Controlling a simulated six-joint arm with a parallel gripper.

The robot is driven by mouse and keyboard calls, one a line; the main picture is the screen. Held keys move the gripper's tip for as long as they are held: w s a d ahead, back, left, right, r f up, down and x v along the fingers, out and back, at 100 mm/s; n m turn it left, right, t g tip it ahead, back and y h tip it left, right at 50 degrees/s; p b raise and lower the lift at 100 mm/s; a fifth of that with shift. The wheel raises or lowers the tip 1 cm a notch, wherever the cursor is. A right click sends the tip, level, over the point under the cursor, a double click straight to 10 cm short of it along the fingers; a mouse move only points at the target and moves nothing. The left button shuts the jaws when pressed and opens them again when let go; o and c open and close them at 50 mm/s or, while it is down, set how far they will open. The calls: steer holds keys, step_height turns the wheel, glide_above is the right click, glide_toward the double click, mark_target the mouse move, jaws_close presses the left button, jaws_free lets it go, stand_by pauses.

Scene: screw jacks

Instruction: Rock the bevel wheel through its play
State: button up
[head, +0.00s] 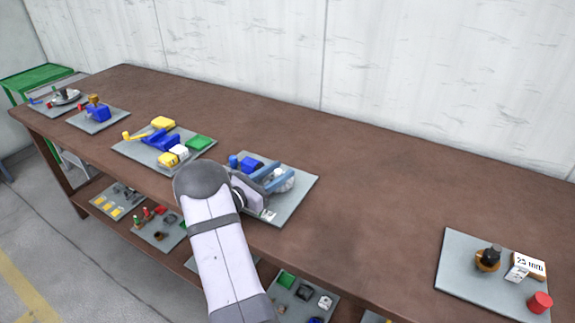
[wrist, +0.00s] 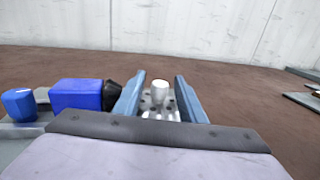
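A pale grey wheel with dark holes and a white central hub (wrist: 160,91), which I take for the bevel wheel, sits between my gripper's fingers in the wrist view. In the head view its pale top (head: 283,181) shows beside the fingers, on a grey board (head: 297,200). My gripper (head: 279,176) is low over this board, its two blue-grey fingers apart on either side of the wheel. The fingers also show in the wrist view (wrist: 160,96); I cannot tell whether they touch the wheel. A blue block (wrist: 82,95) with a dark cone-shaped end stands left of the left finger.
A blue knob (wrist: 18,104) is at the board's left. A board with yellow, blue and green parts (head: 121,151) lies to the left, others beyond it. A board with a dark-topped piece (head: 459,272) lies at the right. The brown bench (head: 385,180) between is clear.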

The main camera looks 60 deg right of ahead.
mark_target(281, 170)
steer(key=shift+p+x, duration=0.35)
steer(key=shift+x, duration=1.55)
